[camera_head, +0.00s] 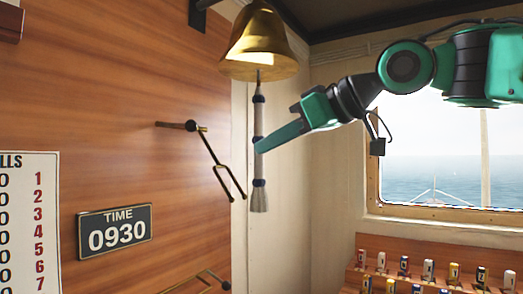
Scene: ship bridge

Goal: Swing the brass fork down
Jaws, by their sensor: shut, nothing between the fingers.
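The brass fork (211,154) hangs from a dark peg on the wood wall at the left. It slants down to the right, with its two prongs at the lower end. My gripper (262,147) is shut and empty. Its tip is to the right of the fork, about level with the fork's middle, and apart from it in the picture. The tip overlaps the bell's pale rope (259,120); I cannot tell whether they touch.
A brass bell (258,45) hangs above my gripper, with the rope below it. A time plaque (115,231) and a white numbered board (28,225) are on the wall. Another brass piece (205,281) shows at the bottom. A rack (375,247) of small labelled cylinders stands at lower right.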

